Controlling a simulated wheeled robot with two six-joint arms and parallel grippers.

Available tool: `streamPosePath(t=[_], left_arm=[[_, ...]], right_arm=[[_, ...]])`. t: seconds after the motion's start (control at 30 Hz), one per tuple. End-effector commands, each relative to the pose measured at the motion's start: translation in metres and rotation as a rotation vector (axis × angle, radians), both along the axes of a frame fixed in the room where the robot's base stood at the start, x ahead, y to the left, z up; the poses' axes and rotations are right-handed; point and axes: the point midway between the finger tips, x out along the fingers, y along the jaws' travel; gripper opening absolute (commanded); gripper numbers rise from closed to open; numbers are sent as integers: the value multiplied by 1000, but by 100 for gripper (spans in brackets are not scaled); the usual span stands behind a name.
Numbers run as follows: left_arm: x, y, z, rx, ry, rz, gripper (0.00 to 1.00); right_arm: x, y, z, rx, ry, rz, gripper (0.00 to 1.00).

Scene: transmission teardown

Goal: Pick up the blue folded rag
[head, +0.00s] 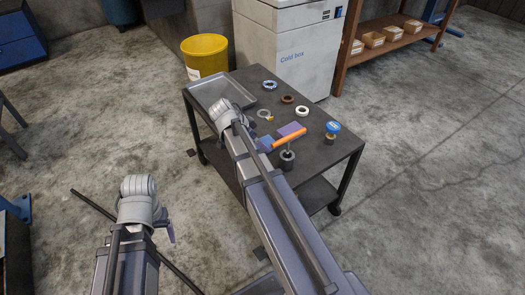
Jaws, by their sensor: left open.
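A blue piece at the handle's left end may be part of the rag or of the tool; I cannot tell. My left gripper (166,226) hangs over the floor, left of the cart and well away from the rag. It is open and empty. My right arm reaches across the cart's front, its wrist left of the rag. Its gripper fingers are hidden behind the wrist.
The cart (325,165) holds a metal tray (207,89), a blue ring (269,85), a brown ring (287,99), a pale ring (302,111), a blue-topped part (333,128) and a dark shafted part (287,160). A yellow bin (205,57) and cold box (290,45) stand behind.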

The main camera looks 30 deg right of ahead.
Motion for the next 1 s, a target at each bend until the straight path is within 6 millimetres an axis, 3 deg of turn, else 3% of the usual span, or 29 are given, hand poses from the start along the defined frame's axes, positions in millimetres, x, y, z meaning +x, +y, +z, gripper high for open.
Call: streamPosePath(t=[0.03,0.1,0.4,1.0], left_arm=[[0,0,-13,1,0,0,77],[0,1,-18,3,-1,-1,77],[0,1,-17,4,-1,-1,77],[0,1,-17,4,-1,-1,77]], right_arm=[[0,-5,-13,0,0,-1,100],[1,-9,-18,0,0,-1,100],[1,-11,-17,0,1,-1,99],[0,-11,-17,0,1,-1,31]])
